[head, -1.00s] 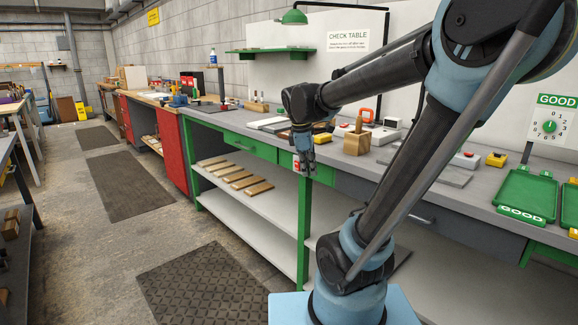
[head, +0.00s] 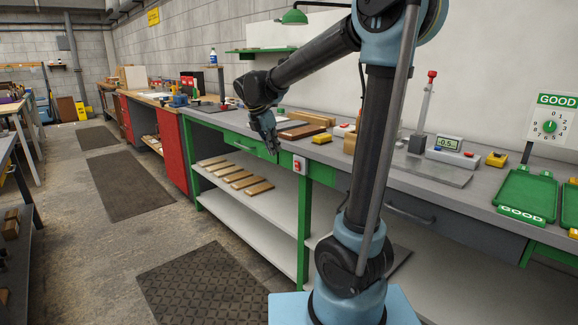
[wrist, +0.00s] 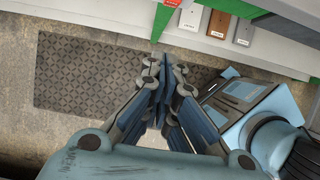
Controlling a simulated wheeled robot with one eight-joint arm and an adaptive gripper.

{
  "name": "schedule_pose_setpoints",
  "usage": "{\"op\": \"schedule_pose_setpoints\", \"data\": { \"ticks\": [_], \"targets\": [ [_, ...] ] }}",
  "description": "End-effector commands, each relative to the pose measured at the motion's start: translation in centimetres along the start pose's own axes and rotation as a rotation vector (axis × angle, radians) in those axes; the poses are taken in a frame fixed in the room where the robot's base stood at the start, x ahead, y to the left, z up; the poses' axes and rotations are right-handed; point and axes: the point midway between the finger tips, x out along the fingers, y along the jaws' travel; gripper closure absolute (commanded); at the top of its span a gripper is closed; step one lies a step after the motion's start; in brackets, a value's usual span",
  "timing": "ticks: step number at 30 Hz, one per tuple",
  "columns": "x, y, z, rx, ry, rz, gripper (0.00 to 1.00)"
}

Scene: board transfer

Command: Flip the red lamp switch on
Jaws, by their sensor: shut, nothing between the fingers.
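The red lamp switch (head: 298,164) is a small red rocker on a white plate, on the green bench front at the top of a leg. Which way its rocker is tipped is too small to tell. My gripper (head: 272,150) is shut and empty, pointing down in front of the bench edge, left of the switch and apart from it. In the wrist view my gripper's closed fingers (wrist: 163,66) point toward the top edge, where a red patch is cut off; I cannot tell if it is the switch. The green lamp (head: 296,17) hangs above the bench.
The grey bench top carries a brown board (head: 303,131), a yellow block (head: 322,138), a lever press (head: 424,112) and green trays (head: 526,192). Tan boards (head: 228,176) lie on the shelf below. The floor before the bench, with a dark mat (head: 205,285), is clear.

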Motion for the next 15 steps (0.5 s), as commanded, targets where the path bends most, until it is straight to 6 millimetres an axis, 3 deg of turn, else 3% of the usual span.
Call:
{"op": "schedule_pose_setpoints", "data": {
  "ticks": [9, 15],
  "targets": [
    [0.2, 0.0, 0.0, 0.002, 0.001, 0.000, 1.00],
    [2.1, 0.0, 0.0, 0.003, 0.001, 0.000, 1.00]
  ]
}}
